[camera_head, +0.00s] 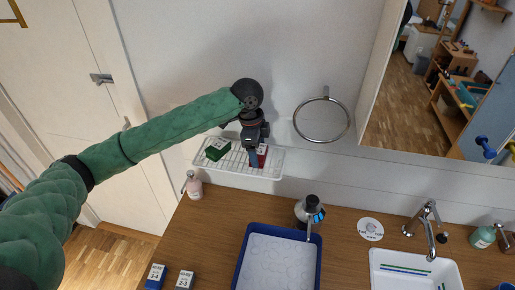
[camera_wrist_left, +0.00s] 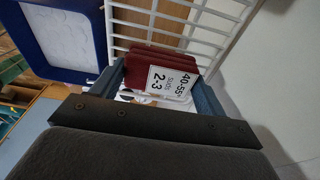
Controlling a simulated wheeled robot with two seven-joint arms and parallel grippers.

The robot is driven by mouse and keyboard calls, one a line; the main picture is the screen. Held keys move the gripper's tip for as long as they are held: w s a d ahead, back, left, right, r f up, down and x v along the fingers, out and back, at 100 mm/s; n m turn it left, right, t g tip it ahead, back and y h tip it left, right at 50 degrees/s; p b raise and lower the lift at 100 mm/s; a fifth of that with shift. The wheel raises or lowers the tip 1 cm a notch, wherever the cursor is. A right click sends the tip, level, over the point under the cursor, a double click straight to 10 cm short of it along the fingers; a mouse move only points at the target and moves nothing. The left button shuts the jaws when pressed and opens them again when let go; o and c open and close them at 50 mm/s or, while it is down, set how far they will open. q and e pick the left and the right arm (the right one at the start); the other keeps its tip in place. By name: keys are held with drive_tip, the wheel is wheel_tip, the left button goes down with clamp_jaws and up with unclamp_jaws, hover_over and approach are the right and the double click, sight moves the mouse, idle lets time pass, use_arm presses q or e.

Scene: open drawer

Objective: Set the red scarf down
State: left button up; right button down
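The red scarf (camera_head: 262,155) is a dark red folded bundle with a white label reading 40-55° SUDS 2-3. It is at the right part of the white wire rack (camera_head: 233,172) on the wall. In the left wrist view the scarf (camera_wrist_left: 158,62) sits between the two blue fingers of my left gripper (camera_wrist_left: 160,88), filling the gap, with the rack's bars just behind it. In the head view my left gripper (camera_head: 256,156) points down at the rack and partly hides the scarf. I cannot tell whether the scarf touches the bars. My right gripper is not in view.
A green bundle (camera_head: 216,149) lies on the rack's left side. A blue tub (camera_head: 240,262) stands on the wooden counter (camera_head: 345,258), near a tap (camera_head: 309,212) and a pink bottle (camera_head: 194,187). Blue (camera_head: 155,276) and grey (camera_head: 185,280) bundles lie at the front. A ring (camera_head: 321,120) is at right.

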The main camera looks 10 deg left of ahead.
use_arm(q)
drive_tip(key=o, duration=0.4)
drive_tip(key=shift+o, duration=0.2)
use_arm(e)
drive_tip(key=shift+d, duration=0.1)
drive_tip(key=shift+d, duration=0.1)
use_arm(q)
drive_tip(key=shift+a+r+b, duration=0.1)
drive_tip(key=shift+r+b, duration=0.4)
drive_tip(key=shift+r, duration=0.05)
drive_tip(key=r+b, duration=0.1)
drive_tip(key=r, duration=0.1)
drive_tip(key=r+b, duration=0.1)
drive_tip(key=r, duration=0.1)
drive_tip(key=a+r+b, duration=0.1)
drive_tip(key=shift+r, duration=0.4)
drive_tip(key=shift+a+r+b, duration=0.2)
drive_tip(key=shift+r+b, duration=0.4)
drive_tip(key=shift+r, duration=0.7)
drive_tip(key=shift+a+r+b, duration=0.15)
drive_tip(key=shift+r+b, duration=0.4)
drive_tip(key=shift+r, duration=0.75)
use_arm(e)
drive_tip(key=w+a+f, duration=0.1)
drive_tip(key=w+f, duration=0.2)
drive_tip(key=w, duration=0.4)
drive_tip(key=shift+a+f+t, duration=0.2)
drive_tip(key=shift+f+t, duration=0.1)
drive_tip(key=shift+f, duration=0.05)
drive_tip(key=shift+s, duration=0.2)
